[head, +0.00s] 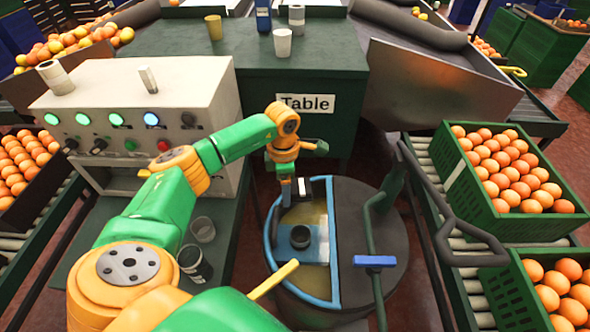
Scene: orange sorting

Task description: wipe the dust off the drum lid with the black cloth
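The dark drum (345,309) stands on the floor at the middle right. The right part of its lid (353,215) is dark and bare-looking. The left part is framed by a blue rim (270,243) and has a yellowish, dusty-looking surface (308,214). My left gripper (301,192) points down over this left part, near its far edge. Its fingers are small and dark here, and I cannot see whether they are open or touching the lid. I cannot clearly make out the black cloth. My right gripper is not in view.
A blue-handled bar (375,261) rises over the drum's right side. A control box (147,110) is at left, with cups (194,262) below. Orange crates (508,216) stand at right. A green table (270,62) is behind.

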